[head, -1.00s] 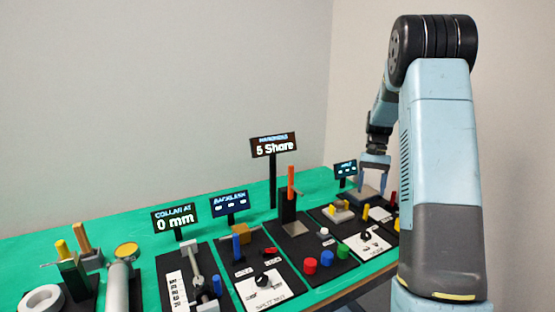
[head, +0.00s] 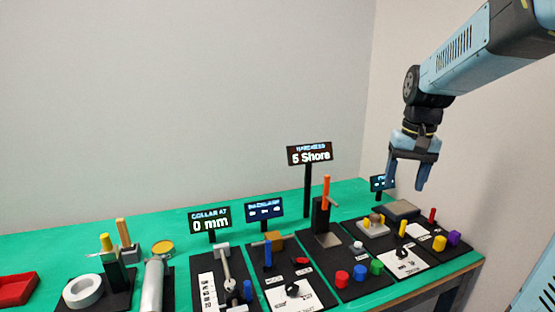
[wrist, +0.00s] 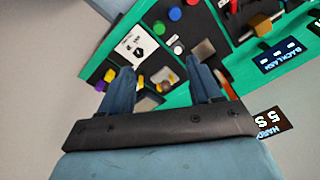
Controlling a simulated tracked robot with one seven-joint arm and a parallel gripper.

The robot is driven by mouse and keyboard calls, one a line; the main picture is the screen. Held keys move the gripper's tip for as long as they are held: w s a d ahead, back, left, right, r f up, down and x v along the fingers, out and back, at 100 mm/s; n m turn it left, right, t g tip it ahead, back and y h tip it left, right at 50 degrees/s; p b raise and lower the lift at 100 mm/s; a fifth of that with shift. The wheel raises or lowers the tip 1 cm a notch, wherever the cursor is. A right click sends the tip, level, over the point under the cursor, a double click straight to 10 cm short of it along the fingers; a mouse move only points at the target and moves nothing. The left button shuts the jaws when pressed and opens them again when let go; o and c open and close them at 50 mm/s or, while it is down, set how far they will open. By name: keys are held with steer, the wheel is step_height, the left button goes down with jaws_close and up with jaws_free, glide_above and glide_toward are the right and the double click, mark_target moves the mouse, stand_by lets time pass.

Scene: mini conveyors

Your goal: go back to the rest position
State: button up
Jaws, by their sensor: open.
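My gripper (head: 408,176) hangs above the right end of the green table (head: 355,190) in the head view, fingers pointing down. Its two blue fingers are apart, with nothing between them. In the wrist view my gripper (wrist: 163,85) also shows open and empty, with the stations beyond its fingertips. It touches nothing that I can see.
Black station boards line the table. A sign reading 5 Shore (head: 309,154) stands on a post left of my gripper. Red (head: 342,279), blue and green pieces lie on one board. A yellow cylinder (head: 439,243) and purple block (head: 454,238) sit at the right end.

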steer(key=s+a+n+t, duration=0.1)
steer(key=s+a+t, duration=0.1)
steer(key=s, duration=0.6)
steer(key=s+a+n+t, duration=0.1)
steer(key=s+a+t, duration=0.1)
steer(key=s, duration=0.5)
steer(key=shift+s+a+r, duration=0.2)
steer(key=shift+s+a, duration=0.2)
steer(key=shift+a, duration=0.45)
